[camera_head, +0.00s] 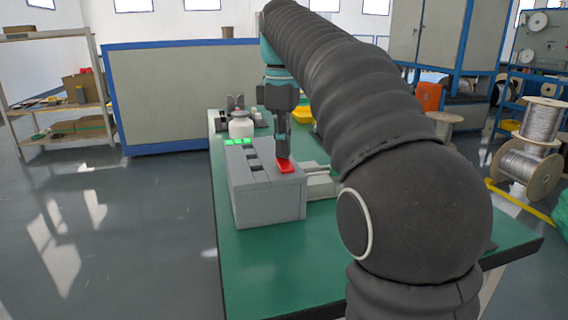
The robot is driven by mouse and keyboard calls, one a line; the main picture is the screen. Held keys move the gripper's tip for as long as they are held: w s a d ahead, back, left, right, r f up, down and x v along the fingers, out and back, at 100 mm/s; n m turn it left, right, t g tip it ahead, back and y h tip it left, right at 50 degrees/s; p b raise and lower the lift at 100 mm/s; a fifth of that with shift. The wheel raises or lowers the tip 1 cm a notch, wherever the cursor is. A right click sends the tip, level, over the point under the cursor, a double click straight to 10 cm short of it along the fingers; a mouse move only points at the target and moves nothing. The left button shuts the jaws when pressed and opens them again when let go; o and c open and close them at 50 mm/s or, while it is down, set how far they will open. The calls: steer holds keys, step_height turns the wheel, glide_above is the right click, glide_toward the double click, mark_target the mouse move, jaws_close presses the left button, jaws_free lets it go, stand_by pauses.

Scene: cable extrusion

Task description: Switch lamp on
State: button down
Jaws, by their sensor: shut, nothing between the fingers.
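A grey control box (268,208) stands on the green table. The green lights look lit. My gripper (283,155) is shut and points straight down. Its tips are at the red switch, touching it or just above it; I cannot tell which. No separate lamp can be made out.
The green table (250,270) is bare in front of the box. A white bottle (241,128) and small items stand behind the box. Grey parts (320,184) lie to its right. Shelves (60,95) and cable spools (530,150) stand farther away.

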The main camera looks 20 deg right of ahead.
steer(key=shift+f+b, duration=0.3)
steer(key=shift+f, duration=0.25)
steer(key=shift+r, duration=0.1)
step_height(320, 180, up, 3)
steer(key=p, duration=0.3)
steer(key=shift+f, duration=0.2)
steer(key=shift+r+p, duration=0.45)
steer(key=shift+r, duration=1.7)
